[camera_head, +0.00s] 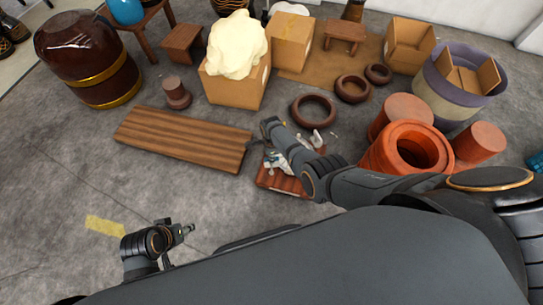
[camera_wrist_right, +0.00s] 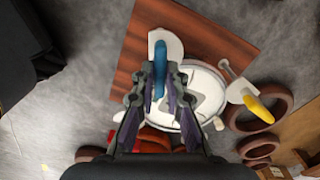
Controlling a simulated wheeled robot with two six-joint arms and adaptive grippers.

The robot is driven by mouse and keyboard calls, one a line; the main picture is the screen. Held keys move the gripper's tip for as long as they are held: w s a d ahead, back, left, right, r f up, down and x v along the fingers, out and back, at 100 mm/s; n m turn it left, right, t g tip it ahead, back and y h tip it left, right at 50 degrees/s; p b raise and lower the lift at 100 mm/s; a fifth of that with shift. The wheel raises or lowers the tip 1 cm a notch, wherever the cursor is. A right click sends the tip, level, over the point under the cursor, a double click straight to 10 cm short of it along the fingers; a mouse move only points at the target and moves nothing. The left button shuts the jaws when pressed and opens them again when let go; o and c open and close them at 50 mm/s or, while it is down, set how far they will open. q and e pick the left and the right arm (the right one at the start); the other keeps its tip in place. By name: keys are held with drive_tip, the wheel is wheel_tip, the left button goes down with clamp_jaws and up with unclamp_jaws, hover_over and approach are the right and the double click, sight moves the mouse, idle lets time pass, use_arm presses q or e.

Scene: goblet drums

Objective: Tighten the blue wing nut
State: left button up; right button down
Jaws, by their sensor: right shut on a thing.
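The blue wing nut (camera_wrist_right: 159,58) shows at the upper middle of the right wrist view, on a pale lug at the edge of a drum's round white rim (camera_wrist_right: 206,88). My right gripper (camera_wrist_right: 160,76) is shut on it, a fingertip on each side; the fingers hide its lower part. A yellow wing nut (camera_wrist_right: 259,109) sits on another lug to the right. A red part (camera_wrist_right: 112,137) shows at the lower left, partly behind a finger. The drum rests over a reddish wooden board (camera_head: 275,182), low in the head view. My left gripper (camera_head: 187,230) hangs apart at lower left, too small to read.
A striped plank bench (camera_head: 185,138) stands left of the board. Orange-red clay cylinders (camera_head: 402,107) stand close on the right, and brown rings (camera_head: 313,110) lie behind. Cardboard boxes (camera_head: 235,92) are farther back. The floor at lower left is mostly clear.

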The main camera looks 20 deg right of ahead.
drive_tip(key=m, duration=0.4)
drive_tip(key=shift+m, duration=0.4)
drive_tip(key=shift+d+m, duration=0.1)
drive_tip(key=shift+m, duration=0.5)
use_arm(q)
drive_tip(key=shift+w+r, duration=0.15)
drive_tip(key=shift+r, duration=0.15)
drive_tip(key=shift+s+f, duration=0.1)
drive_tip(key=shift+s, duration=0.1)
use_arm(e)
drive_tip(key=shift+m, duration=0.3)
drive_tip(key=c, duration=1.4)
unclamp_jaws()
use_arm(q)
drive_tip(key=shift+w, duration=0.15)
